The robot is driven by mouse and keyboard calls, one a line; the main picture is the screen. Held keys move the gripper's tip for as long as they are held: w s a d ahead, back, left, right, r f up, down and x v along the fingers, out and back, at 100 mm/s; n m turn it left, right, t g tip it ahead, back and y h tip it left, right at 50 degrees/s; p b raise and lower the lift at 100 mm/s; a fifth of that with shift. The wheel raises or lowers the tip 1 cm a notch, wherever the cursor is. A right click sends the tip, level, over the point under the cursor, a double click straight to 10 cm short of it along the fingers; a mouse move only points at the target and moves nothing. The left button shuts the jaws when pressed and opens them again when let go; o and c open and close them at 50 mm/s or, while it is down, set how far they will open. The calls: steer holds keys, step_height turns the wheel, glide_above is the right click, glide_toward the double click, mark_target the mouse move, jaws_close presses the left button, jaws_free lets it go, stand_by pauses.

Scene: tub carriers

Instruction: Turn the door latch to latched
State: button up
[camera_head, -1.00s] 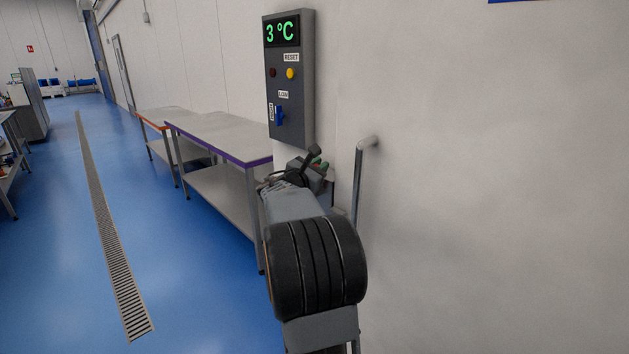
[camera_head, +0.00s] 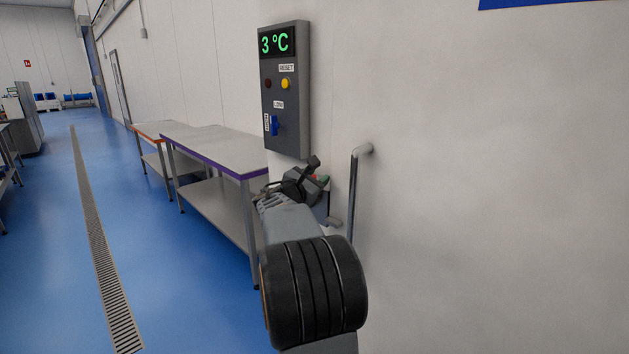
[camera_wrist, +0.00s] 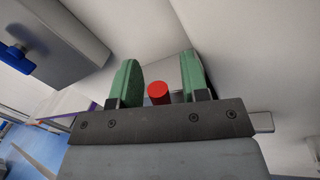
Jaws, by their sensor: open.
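My gripper (camera_head: 321,181) is at the white door's left edge, below the control panel. In the wrist view my gripper (camera_wrist: 160,60) has its two green fingers apart. A red round-ended knob (camera_wrist: 159,93), probably the latch's handle end, shows between the fingers, with a gap on each side. A grey plate (camera_wrist: 166,70) lies behind it. In the head view a small grey part (camera_head: 333,222) sticks out below my gripper; it may belong to the latch. Most of the latch is hidden by my gripper, so I cannot tell its position.
A control panel (camera_head: 305,90) with a blue switch (camera_head: 275,125) hangs just above my gripper. A vertical metal door handle (camera_head: 353,195) stands close to its right. Steel tables (camera_head: 215,148) line the wall at left. The blue floor (camera_head: 180,280) is clear there.

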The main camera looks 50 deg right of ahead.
steer(key=shift+r, duration=0.1)
steer(key=w+n+p, duration=0.1)
steer(key=p, duration=0.2)
steer(key=w+a+n+p, duration=0.1)
steer(key=n+p, duration=0.1)
steer(key=p, duration=0.2)
steer(key=w+a+n+p, duration=0.1)
steer(key=w+p, duration=0.1)
steer(key=p, duration=0.1)
steer(key=shift+a+r+n+y+p, duration=0.1)
steer(key=shift+n+y+p, duration=0.2)
steer(key=shift+n+y, duration=0.1)
steer(key=s+a+b, duration=0.2)
steer(key=a, duration=1)
steer(key=s+a+f+m+y, duration=0.5)
steer(key=s+a+m+y, duration=0.1)
steer(key=a, duration=0.3)
steer(key=s+a+f+m+y, duration=0.6)
steer(key=a+m+y, duration=0.1)
steer(key=a+m, duration=0.1)
steer(key=shift+a+f+m, duration=0.25)
steer(key=shift+a+m, duration=0.05)
steer(key=shift+a, duration=0.1)
steer(key=shift+s, duration=0.1)
